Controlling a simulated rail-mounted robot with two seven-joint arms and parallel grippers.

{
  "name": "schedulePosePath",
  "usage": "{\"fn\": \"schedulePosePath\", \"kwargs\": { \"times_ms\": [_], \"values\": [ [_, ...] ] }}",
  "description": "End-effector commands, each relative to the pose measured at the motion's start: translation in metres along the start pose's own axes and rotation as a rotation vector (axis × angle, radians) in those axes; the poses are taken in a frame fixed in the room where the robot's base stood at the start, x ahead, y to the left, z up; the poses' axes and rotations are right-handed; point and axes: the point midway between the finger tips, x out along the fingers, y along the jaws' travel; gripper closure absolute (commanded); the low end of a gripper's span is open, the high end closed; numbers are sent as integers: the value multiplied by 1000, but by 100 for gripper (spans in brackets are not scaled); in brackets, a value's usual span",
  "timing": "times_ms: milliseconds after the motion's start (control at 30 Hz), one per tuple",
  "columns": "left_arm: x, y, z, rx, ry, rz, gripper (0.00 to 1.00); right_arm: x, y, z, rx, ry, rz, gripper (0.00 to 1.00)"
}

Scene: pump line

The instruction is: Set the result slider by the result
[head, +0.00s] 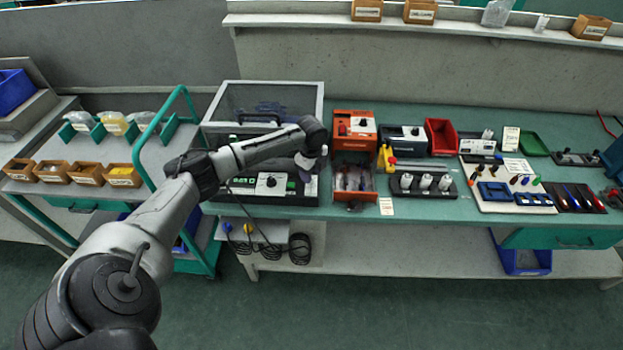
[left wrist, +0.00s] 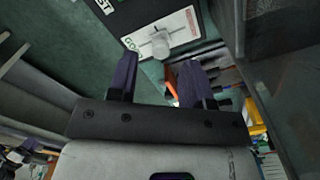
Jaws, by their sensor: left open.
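In the left wrist view, a white slider plate (left wrist: 178,33) with a green "GO" mark at one end and a red mark at the other lies on a dark panel. Its pale grey knob (left wrist: 160,44) stands partway along the slot, just beyond my fingertips. My left gripper (left wrist: 158,68) is open, its two dark fingers apart with nothing seen between them. In the head view my left gripper (head: 311,163) hangs over the right front of the dark test machine (head: 240,196). A white panel with a dark knob (head: 270,184) shows on its front. My right gripper is not seen.
An orange box (head: 353,126) and an open drawer (head: 354,184) stand close right of my gripper. A holder with several white cylinders (head: 424,185) is farther right. The machine's mesh cover (head: 265,98) rises behind. A green-framed trolley (head: 157,165) stands left.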

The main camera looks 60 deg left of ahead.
Motion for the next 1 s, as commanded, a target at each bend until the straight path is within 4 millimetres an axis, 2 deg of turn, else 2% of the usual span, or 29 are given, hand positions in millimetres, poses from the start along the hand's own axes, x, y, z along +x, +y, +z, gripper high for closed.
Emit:
{"fn": "schedulePosePath", "kwargs": {
  "times_ms": [100, 233, 667, 1000],
  "values": [
    [14, 0, 0, 0, 0, 1, 54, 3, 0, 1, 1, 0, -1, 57],
    [22, 0, 0, 1, 0, 0, 54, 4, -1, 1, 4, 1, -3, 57],
    [26, 0, 0, 0, -1, -1, 55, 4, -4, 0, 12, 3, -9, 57],
    [26, 0, 0, 0, -1, -1, 88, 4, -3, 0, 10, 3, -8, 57]
  ]
}}
